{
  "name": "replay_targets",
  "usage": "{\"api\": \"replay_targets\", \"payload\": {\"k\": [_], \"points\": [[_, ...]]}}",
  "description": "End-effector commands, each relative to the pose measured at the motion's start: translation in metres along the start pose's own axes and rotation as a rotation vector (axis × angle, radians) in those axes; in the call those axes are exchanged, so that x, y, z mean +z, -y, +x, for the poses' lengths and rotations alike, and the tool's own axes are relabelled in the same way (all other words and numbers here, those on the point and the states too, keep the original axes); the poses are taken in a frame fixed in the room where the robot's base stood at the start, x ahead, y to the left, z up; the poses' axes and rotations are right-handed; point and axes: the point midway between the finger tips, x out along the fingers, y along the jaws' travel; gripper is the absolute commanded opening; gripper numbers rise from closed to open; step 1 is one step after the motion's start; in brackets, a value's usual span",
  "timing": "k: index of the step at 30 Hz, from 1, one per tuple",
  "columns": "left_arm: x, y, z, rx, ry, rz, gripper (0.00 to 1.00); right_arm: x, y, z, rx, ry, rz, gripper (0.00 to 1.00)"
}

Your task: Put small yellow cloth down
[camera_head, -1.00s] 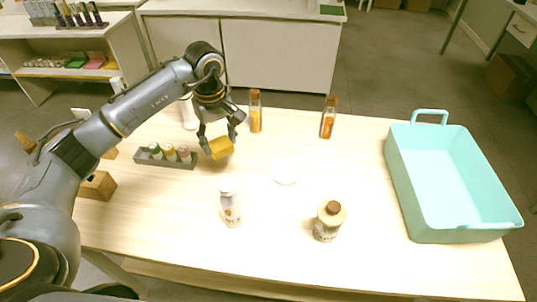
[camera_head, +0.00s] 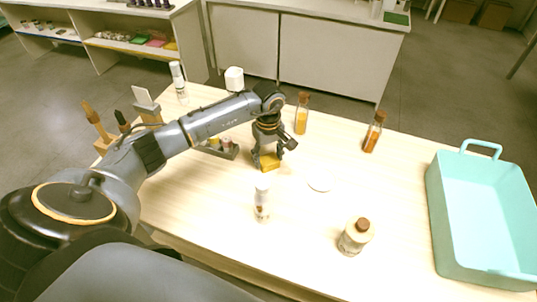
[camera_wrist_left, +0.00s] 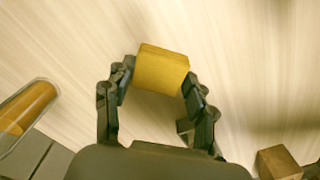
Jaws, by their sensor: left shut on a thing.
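The small yellow cloth (camera_head: 269,163) looks like a folded yellow block and is at the fingertips of my left gripper (camera_head: 268,158), low over the wooden table (camera_head: 200,200). In the left wrist view the yellow cloth (camera_wrist_left: 161,70) sits between the two fingers of my left gripper (camera_wrist_left: 156,82), which are shut on it. Whether the cloth touches the table top is hard to tell. My right gripper is not in view.
A grey rack (camera_head: 222,150) with small bottles stands left of the gripper, partly hidden by my arm. A turquoise bin (camera_head: 440,215) is at right.

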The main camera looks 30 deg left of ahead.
Motion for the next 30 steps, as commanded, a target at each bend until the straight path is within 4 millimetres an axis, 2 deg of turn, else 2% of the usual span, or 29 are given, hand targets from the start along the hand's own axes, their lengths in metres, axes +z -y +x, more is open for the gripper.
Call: {"api": "replay_targets", "payload": {"k": [8, 9, 12, 23, 26, 30], "points": [[-0.001, -0.001, 0.004, 0.001, -0.001, 0.0, 0.25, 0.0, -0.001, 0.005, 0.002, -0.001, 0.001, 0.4], [-0.001, -0.001, 0.003, 0.002, -0.001, 0.0, 0.6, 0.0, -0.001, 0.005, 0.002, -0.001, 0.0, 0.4], [0.0, -0.001, 0.002, 0.001, -0.001, 0.0, 0.78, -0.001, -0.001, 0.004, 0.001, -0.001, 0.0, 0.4], [0.0, -0.001, 0.0, 0.001, 0.0, 0.0, 0.78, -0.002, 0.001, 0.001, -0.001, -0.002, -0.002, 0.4], [-0.001, -0.001, -0.007, 0.004, -0.003, 0.001, 0.78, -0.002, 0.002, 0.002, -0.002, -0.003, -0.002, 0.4], [-0.002, -0.001, -0.032, 0.005, -0.006, 0.001, 0.78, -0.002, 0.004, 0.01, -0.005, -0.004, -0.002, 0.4]]}}
